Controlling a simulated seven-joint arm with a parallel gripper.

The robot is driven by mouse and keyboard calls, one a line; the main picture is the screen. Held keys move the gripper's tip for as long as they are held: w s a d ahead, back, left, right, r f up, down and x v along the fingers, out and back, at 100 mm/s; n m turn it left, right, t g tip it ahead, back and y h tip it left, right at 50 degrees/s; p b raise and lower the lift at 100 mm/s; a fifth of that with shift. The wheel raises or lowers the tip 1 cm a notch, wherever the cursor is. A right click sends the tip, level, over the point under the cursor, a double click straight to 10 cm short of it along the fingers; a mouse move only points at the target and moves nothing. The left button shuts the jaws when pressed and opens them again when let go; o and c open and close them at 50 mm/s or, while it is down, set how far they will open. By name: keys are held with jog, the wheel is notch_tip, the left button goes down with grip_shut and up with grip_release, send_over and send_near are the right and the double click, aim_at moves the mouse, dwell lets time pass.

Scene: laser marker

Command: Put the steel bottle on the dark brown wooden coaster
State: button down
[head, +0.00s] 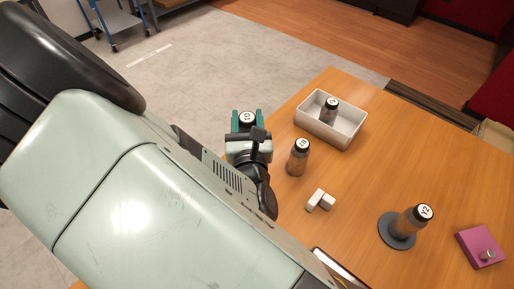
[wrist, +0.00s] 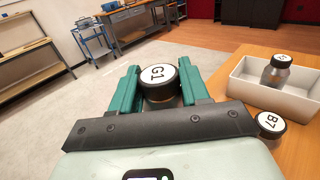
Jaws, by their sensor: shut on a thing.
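My gripper (head: 247,121) is shut on a bottle with a black cap and a white label reading G1 (wrist: 160,80). Its teal fingers stand on both sides of the bottle. The bottle is held upright off the table's left edge, over the floor; most of its body is hidden, so its material is unclear. A dark round coaster (head: 387,239) lies on the table at the right in the head view, looking dark grey rather than clearly brown. A brownish bottle with a black cap (head: 412,220) stands on it. No other coaster is clearly visible.
A white bin (head: 313,128) at the table's back holds a capped bottle (head: 329,109). Another brownish bottle (head: 298,158) stands in front of the bin. White blocks (head: 320,200) lie mid-table, and a magenta block (head: 474,249) is at the right. Clear wood lies between.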

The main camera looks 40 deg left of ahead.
notch_tip(320, 180, down, 9)
jog(key=shift+r, duration=0.15)
dwell(0.4)
jog(key=c, duration=0.5)
grip_release()
jog(key=shift+c, duration=0.2)
jog(key=v, duration=0.7)
jog(key=shift+s+d, duration=0.2)
jog(key=shift+d, duration=0.05)
jog(key=shift+r, duration=0.1)
